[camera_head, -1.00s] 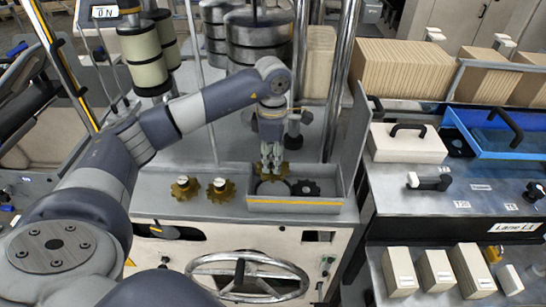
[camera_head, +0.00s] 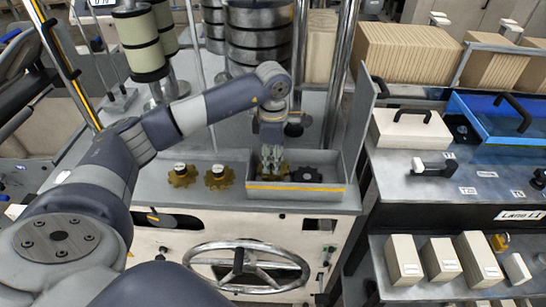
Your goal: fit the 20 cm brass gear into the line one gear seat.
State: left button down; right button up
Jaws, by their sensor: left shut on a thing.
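My left gripper (camera_head: 272,158) reaches down into a grey tray (camera_head: 300,187) with a yellow stripe along its front. It is shut on a brass gear (camera_head: 284,168), which is mostly hidden behind the fingers. A dark toothed gear (camera_head: 306,175) lies in the tray to the right of the gripper. Two more brass gears, a left one (camera_head: 183,177) and a right one (camera_head: 218,178), sit on the bench left of the tray, each with a pale hub. I cannot tell which seat is line one. My right gripper is out of view.
Upright metal columns (camera_head: 338,100) and a stack of grey discs (camera_head: 258,40) stand behind the tray. A handwheel (camera_head: 247,268) is on the front panel below. A white box (camera_head: 411,135) and a blue tray (camera_head: 500,120) stand on the right bench.

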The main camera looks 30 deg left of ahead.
pick_arm(q)
jog(key=shift+f+b, duration=0.35)
jog(key=shift+f, duration=0.25)
jog(key=shift+f+b, duration=0.4)
jog(key=shift+f, duration=0.1)
jog(key=shift+f+b, duration=0.3)
jog(key=shift+f, duration=0.05)
jog(key=shift+w+f, duration=0.1)
jog(key=c, duration=1.2)
grip_release()
notch_tip(320, 180, up, 12)
jog(key=shift+r, duration=0.1)
